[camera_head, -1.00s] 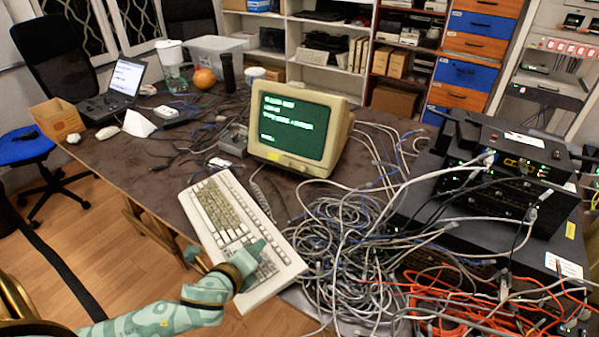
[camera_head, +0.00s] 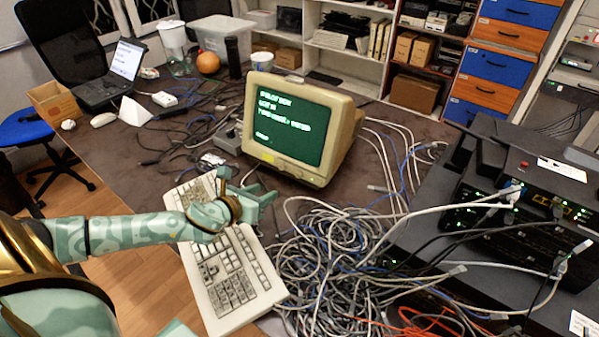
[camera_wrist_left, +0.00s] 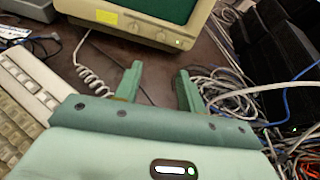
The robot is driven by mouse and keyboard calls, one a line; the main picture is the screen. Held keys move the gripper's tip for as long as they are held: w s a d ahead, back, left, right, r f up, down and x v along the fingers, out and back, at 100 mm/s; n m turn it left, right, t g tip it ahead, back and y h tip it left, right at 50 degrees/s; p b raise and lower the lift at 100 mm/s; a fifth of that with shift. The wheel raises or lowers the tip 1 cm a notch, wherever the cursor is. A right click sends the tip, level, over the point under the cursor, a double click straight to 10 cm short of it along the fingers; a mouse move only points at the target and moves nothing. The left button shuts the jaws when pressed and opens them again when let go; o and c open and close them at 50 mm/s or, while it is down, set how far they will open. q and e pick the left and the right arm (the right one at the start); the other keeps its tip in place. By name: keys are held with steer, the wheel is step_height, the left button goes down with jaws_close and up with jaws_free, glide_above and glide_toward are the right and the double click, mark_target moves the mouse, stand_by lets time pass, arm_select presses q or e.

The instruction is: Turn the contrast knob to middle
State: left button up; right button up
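My left gripper (camera_head: 255,185) is above the keyboard's far end, in front of and below the bezel. In the left wrist view its fingers (camera_wrist_left: 158,70) are apart and empty, short of the monitor. My right gripper is not in view.
The keyboard (camera_head: 230,280) lies under my left arm. A heap of cables (camera_head: 335,255) covers the table right of it. Black network devices (camera_head: 530,190) stand at the right. A grey box (camera_head: 228,137) sits left of the monitor.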

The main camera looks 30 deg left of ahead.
arm_select(q)
steer(key=b, duration=0.2)
glide_toward(297, 175)
steer(key=b+x, duration=0.3)
steer(key=x, duration=0.5)
steer(key=shift+s+f, duration=0.1)
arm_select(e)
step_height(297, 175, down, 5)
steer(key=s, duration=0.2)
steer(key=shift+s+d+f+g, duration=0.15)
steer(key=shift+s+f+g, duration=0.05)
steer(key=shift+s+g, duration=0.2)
arm_select(q)
jaws_close()
